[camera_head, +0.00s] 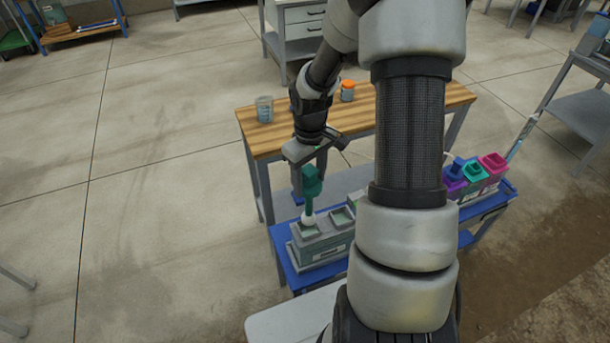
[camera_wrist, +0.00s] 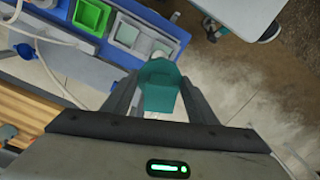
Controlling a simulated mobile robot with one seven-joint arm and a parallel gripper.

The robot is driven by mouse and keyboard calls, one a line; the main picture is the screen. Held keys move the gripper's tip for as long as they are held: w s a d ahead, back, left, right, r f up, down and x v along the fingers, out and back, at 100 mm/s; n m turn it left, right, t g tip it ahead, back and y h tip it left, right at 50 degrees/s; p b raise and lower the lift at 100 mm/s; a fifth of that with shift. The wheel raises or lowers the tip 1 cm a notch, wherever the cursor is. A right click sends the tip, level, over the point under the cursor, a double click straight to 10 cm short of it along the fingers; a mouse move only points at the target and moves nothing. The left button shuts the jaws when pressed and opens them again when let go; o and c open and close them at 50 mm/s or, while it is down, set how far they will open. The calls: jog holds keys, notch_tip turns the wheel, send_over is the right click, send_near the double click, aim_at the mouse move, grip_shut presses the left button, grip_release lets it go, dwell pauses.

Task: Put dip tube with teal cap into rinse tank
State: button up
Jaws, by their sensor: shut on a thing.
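My gripper (camera_head: 308,172) points down over the left end of the blue cart and is shut on the teal cap (camera_head: 312,187) of the dip tube. In the wrist view the cap (camera_wrist: 160,88) sits between the two fingers. The tube hangs about upright below it, its white lower part (camera_head: 308,219) at the leftmost opening of a grey-green tank box (camera_head: 325,247). I cannot tell whether the tip is inside that opening or just above it. No label readable here marks which opening is the rinse tank.
My arm hides the middle of the blue cart (camera_head: 288,268). Purple (camera_head: 455,181), teal (camera_head: 473,171) and magenta (camera_head: 493,162) topped containers stand at its right end. A wooden-topped bench (camera_head: 262,140) behind holds a grey cup (camera_head: 264,109) and an orange-lidded jar (camera_head: 347,91).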

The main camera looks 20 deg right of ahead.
jog(key=b, duration=0.4)
send_near(309, 219)
jog(key=shift+w+d+f, duration=0.15)
jog(key=shift+w+f, duration=0.05)
jog(key=shift+w, duration=0.4)
notch_tip(309, 219, down, 12)
jog(key=b, duration=0.8)
jog(key=shift+r+b, duration=0.25)
jog(key=shift+b, duration=0.05)
jog(key=o, duration=1.5)
notch_tip(309, 219, up, 17)
jog(key=p, duration=0.3)
jog(key=shift+r+p, duration=0.2)
jog(key=shift+p, duration=0.2)
